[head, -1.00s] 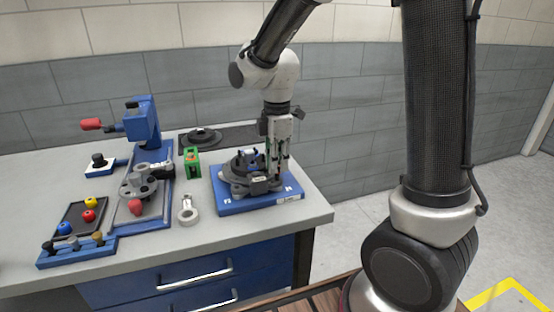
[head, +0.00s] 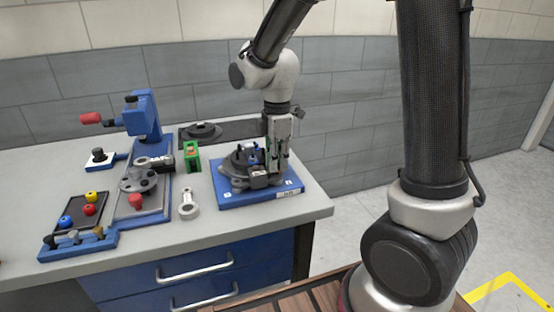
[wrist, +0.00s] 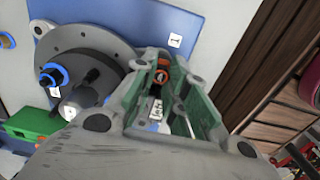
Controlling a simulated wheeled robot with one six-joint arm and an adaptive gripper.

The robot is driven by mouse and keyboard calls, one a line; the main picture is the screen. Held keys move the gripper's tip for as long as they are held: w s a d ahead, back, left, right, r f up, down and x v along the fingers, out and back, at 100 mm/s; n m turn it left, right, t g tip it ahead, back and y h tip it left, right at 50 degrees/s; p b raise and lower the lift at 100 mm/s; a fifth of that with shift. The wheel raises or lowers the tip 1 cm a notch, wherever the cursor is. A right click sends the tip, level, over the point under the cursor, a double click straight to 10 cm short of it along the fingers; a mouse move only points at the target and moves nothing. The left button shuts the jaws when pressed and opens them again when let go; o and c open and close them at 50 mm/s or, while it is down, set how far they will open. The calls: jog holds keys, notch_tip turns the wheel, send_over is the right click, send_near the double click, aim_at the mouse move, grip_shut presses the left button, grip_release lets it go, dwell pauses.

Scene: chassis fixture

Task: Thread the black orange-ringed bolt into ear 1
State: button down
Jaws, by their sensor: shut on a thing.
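My gripper (head: 279,168) points down at the right side of the dark round housing (head: 238,170) on the blue base plate (head: 232,203). In the wrist view my gripper (wrist: 164,76) is shut on the black orange-ringed bolt (wrist: 162,74). Only its orange ring and dark end show between the green-sided fingers. The label 1 (wrist: 175,40) on the plate lies just beyond the fingertips. Ear 1 is mostly hidden by the fingers, so I cannot tell whether the bolt is in its hole. The housing (wrist: 100,46) also shows in the wrist view, with blue-ringed parts (wrist: 54,78) on it.
A green block (head: 192,163) and a grey ringed part (head: 188,206) are left of the plate. A blue press-like stand (head: 145,112) and a tray with coloured knobs (head: 72,212) are farther left. The table's right edge is close to the plate.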

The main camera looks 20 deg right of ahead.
jog(key=shift+f, duration=0.15)
jog(key=n, duration=0.4)
jog(key=shift+s, duration=0.1)
jog(key=n, duration=0.6)
jog(key=shift+s+f, duration=0.1)
jog(key=shift+f, duration=0.05)
jog(key=m, duration=0.4)
jog(key=shift+f+m, duration=0.1)
jog(key=shift+m, duration=0.2)
jog(key=m, duration=0.3)
jog(key=shift+m, duration=0.3)
jog(key=m, duration=0.6)
jog(key=shift+f, duration=0.15)
jog(key=shift+m, duration=0.3)
